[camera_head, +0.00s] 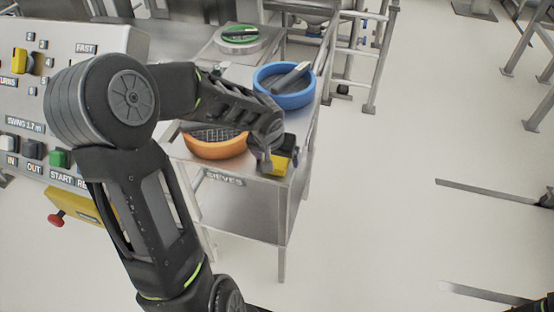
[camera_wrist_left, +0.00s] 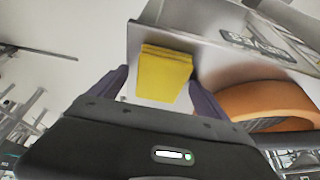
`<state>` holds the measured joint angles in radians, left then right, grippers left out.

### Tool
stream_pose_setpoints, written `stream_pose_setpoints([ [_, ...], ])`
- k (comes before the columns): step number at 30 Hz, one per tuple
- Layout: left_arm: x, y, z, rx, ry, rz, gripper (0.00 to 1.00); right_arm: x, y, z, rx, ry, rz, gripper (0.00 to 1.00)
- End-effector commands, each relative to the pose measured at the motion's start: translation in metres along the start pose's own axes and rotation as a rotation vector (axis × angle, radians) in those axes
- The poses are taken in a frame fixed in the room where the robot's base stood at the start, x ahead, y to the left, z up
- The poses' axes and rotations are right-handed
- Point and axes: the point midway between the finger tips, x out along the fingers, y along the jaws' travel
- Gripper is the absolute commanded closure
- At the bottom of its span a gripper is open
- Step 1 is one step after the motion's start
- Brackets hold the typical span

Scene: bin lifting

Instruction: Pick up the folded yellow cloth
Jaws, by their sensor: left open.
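The folded yellow cloth (camera_head: 279,165) lies at the near right corner of the steel sieve table (camera_head: 241,193), partly hidden by my left gripper. In the left wrist view the cloth (camera_wrist_left: 164,72) shows as a layered yellow block. My left gripper (camera_head: 276,152) is at the cloth. In its wrist view the open fingers (camera_wrist_left: 160,88) stand apart, one on each side of the cloth's near part. I cannot tell whether they touch it.
An orange-rimmed sieve (camera_head: 217,150) stands just left of the cloth, close to my left gripper. A blue sieve (camera_head: 287,97) is behind it, and a green-topped round sieve (camera_head: 240,36) farther back. A control panel (camera_head: 60,45) stands at the left. Open floor lies to the right.

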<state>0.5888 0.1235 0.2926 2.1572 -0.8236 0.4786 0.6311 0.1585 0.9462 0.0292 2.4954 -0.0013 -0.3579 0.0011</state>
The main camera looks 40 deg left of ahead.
Motion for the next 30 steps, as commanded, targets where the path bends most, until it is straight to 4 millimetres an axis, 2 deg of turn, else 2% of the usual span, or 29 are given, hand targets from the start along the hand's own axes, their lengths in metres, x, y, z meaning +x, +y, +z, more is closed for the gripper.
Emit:
stream_pose_setpoints([
  [2, 0.0000, 0.0000, 0.0000, 0.000, 0.000, 0.000, 0.16, 0.0000, 0.0000, 0.0000, 0.000, 0.000, 0.000, 0.64],
  [24, 0.0001, 0.0001, 0.0001, 0.000, 0.000, 0.000, 0.77, 0.0000, 0.0000, 0.0000, 0.000, 0.000, 0.000, 0.64],
  [30, 0.0000, 0.0001, 0.0001, 0.000, 0.000, 0.000, 0.78, -0.0001, -0.0001, 0.0000, 0.000, 0.000, 0.000, 0.64],
])
